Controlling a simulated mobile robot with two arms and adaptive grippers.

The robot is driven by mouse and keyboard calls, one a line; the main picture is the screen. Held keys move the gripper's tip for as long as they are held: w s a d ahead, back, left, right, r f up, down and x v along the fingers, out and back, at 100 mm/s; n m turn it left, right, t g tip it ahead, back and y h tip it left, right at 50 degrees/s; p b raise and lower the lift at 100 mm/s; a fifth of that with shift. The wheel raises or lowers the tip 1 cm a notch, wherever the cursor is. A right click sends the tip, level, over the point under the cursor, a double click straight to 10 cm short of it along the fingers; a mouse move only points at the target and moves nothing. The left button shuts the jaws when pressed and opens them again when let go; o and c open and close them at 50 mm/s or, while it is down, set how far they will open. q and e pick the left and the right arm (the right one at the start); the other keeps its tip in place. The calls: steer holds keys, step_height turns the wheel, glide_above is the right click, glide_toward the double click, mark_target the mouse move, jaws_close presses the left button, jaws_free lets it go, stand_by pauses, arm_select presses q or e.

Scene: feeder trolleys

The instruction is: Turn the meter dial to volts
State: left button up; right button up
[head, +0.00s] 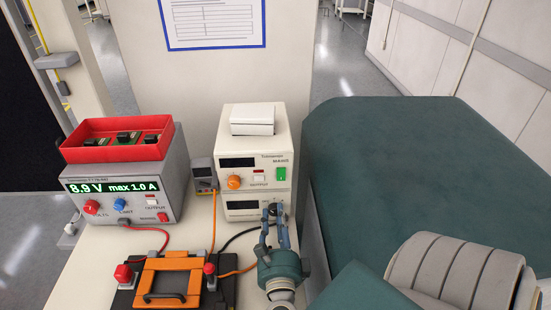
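The meter (203,175) is a small grey and yellow handheld unit. It stands upright between the red-trayed supply and the white instruments. Its face is small in the head view, and I cannot read where its dial points. An orange lead runs down from it. My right gripper (273,212) is to the right of the meter and nearer to me, in front of the lower white instrument (242,206). Its fingers point away from me and stand apart, with a dark knob close to the tips. I cannot tell whether they touch it. My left gripper is out of view.
A grey power supply (172,185) reading 8.9 V carries a red tray (75,152) of circuit boards. A white instrument (258,150) with a box on top stands behind my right gripper. An orange-framed fixture (165,264) with leads lies in front.

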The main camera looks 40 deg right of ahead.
steer(key=shift+s+f+m+b, duration=0.1)
steer(key=shift+f+m+b, duration=0.2)
steer(key=shift+m+b, duration=0.15)
jaws_close()
steer(key=shift+m, duration=0.25)
steer(key=shift+r, duration=0.15)
steer(key=o, duration=0.9)
jaws_free()
steer(key=shift+d, duration=0.1)
steer(key=shift+c, duration=0.2)
steer(key=v, duration=1.2)
